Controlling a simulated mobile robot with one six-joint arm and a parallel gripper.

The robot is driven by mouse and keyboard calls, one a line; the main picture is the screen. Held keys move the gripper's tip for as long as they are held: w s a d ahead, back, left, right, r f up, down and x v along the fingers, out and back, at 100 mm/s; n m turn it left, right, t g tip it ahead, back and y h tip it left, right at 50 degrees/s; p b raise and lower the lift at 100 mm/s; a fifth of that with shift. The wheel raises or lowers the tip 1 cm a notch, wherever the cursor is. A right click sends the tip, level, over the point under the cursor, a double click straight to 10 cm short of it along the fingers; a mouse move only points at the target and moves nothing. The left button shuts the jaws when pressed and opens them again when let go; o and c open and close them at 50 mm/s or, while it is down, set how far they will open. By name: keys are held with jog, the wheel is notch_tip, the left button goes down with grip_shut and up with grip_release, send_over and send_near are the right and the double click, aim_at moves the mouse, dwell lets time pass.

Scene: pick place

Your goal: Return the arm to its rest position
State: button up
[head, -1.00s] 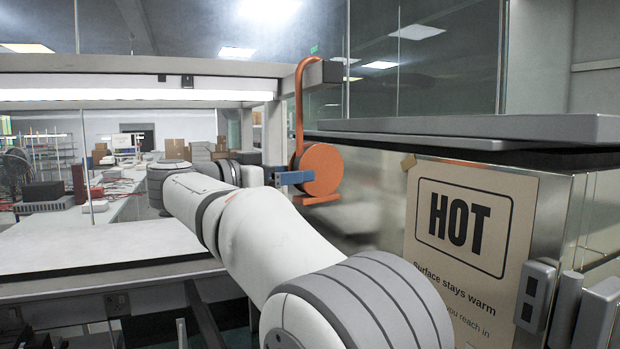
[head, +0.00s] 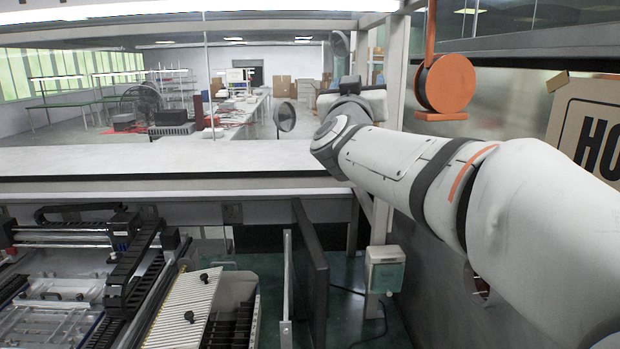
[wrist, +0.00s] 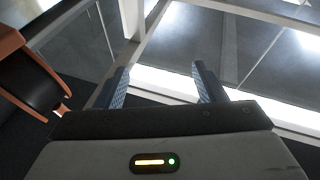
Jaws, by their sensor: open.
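My gripper (wrist: 162,84) shows in the wrist view with its two blue fingers spread apart and nothing between them. In the head view my arm reaches from the lower right toward the middle, and the fingers cannot be made out there. An orange disc (head: 446,83) hangs by an orange hook from the frame at the upper right, apart from my arm. In the wrist view an orange and black part (wrist: 32,80) shows at the left edge, clear of the fingers.
A white bench top (head: 150,158) spans the left and middle. A brown sign (head: 590,125) is on the metal cabinet at the right. Machinery with black rails (head: 130,270) stands at the lower left. A grey post (head: 395,75) stands close to my arm.

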jog(key=s+f+n+g+y, duration=0.1)
jog(key=s+f+g+y, duration=0.25)
jog(key=f, duration=0.45)
jog(key=s+a+f+n+g+y+b, duration=0.1)
jog(key=s+f+n+g+y, duration=0.2)
jog(key=f, duration=0.5)
jog(key=s+f+g+y, duration=0.1)
jog(key=s+f+g, duration=0.25)
jog(key=f, duration=0.45)
jog(key=s+d+f+m+g+h, duration=0.1)
jog(key=s+d+f+g, duration=0.2)
jog(key=s+f, duration=0.6)
jog(key=s+d+f+m+g+h, duration=0.1)
jog(key=s+d+f+g, duration=0.2)
jog(key=s+f, duration=0.6)
jog(key=shift+s+d+m+g+b, duration=0.3)
jog(key=shift+s+d+g+b, duration=0.1)
jog(key=shift+s+g, duration=0.65)
jog(key=shift+a+h, duration=0.15)
jog(key=shift+h, duration=0.1)
